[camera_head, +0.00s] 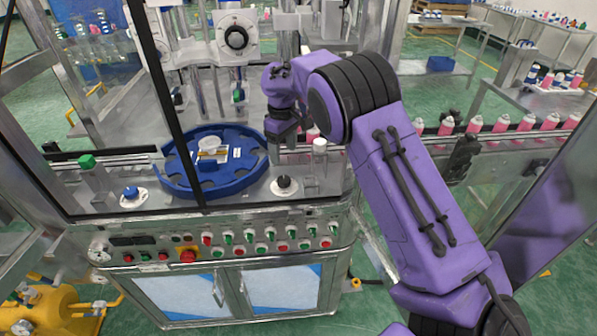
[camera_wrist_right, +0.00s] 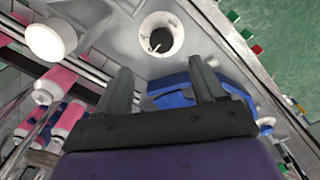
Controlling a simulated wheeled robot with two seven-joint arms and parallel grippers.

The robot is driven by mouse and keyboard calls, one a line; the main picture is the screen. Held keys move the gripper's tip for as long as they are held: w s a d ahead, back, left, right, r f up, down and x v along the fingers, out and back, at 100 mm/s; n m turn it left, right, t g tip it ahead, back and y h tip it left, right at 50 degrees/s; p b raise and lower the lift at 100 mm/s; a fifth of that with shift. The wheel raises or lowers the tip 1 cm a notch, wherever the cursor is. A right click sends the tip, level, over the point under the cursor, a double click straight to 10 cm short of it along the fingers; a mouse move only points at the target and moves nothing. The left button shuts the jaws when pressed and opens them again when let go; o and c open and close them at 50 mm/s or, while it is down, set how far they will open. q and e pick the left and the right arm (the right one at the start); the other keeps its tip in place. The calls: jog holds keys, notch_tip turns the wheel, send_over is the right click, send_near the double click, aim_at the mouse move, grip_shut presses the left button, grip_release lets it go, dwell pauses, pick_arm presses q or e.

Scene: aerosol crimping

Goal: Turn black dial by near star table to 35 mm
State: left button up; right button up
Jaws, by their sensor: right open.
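The black dial (camera_head: 284,182) sits on a round white base on the machine deck, just right of the blue star table (camera_head: 170,183). In the right wrist view the dial (camera_wrist_right: 158,41) shows inside its white ring, with a light pointer mark; its reading is too small to tell. My right gripper (camera_head: 283,143) is open and empty, pointing down above the deck, behind and above the dial in the head view. In the right wrist view its two fingers (camera_wrist_right: 160,65) are spread, with the dial beyond their tips and not between them. My left gripper is not in view.
Another black dial (camera_head: 236,38) is on the upper machine housing. A blue knob (camera_head: 131,192) and green knob (camera_head: 87,161) are at left. Buttons line the front panel (camera_head: 262,238). Pink cans (camera_head: 500,123) stand on the right conveyor.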

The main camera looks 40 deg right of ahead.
aim_at(284, 179)
notch_tip(284, 179, down, 10)
jog(key=p, duration=0.3)
jog(key=shift+a+f, duration=0.1)
jog(key=shift+a, duration=0.05)
jog(key=c, duration=1.1)
